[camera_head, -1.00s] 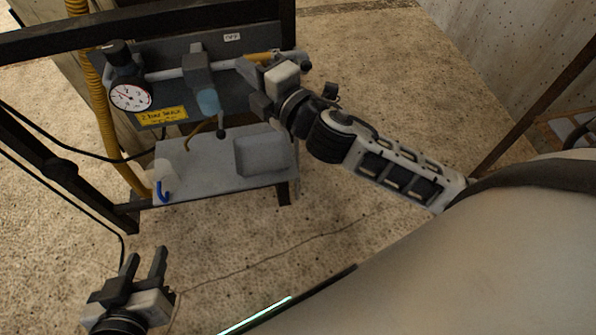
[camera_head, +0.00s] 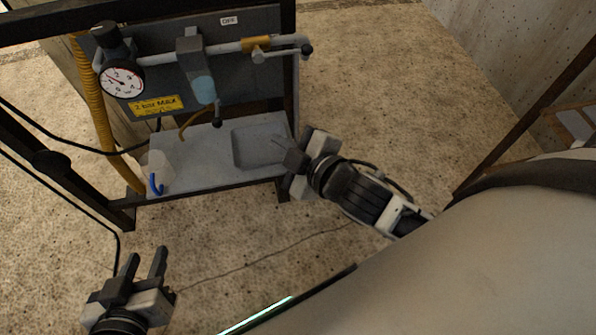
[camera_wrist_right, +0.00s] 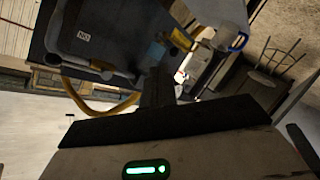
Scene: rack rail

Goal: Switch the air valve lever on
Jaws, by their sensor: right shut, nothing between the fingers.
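The air valve is a brass-coloured body (camera_head: 256,44) on the grey horizontal pipe of the rack panel. A pale lever (camera_head: 280,54) with a dark knob at its right end lies below and roughly along the pipe. My right gripper (camera_head: 287,152) is shut and empty, below the valve by the right edge of the grey shelf, apart from the lever. My left gripper (camera_head: 145,262) is open and empty, low at the left, far from the valve.
A pressure gauge (camera_head: 122,82) and a regulator with a bluish bowl (camera_head: 203,90) stand left of the valve. The grey shelf (camera_head: 215,160) holds a clear cup (camera_head: 158,170) and a shallow tray (camera_head: 237,153). A yellow hose (camera_head: 92,110) hangs at the left. Floor is free at right.

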